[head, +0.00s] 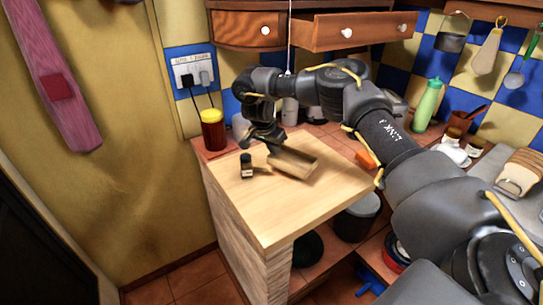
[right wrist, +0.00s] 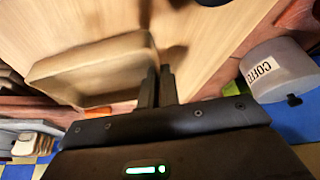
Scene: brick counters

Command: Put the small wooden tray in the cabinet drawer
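The small wooden tray (head: 292,162) is over the light wooden counter top in the head view, tilted a little. It fills the upper left of the right wrist view (right wrist: 90,68). My right gripper (head: 268,140) reaches down at the tray's left end. In the right wrist view its two fingers (right wrist: 160,72) are close together at the tray's end wall, which appears pinched between their tips. The cabinet drawer (head: 365,32) is pulled out above the counter, behind my right arm, and its inside is hidden. My left gripper is not in view.
A small dark bottle (head: 246,166) stands left of the tray. A red-brown jar (head: 213,130) stands at the counter's back left. A shut drawer (head: 240,30) is left of the open one. A white canister (right wrist: 275,72) shows in the right wrist view. The counter's front (head: 285,215) is clear.

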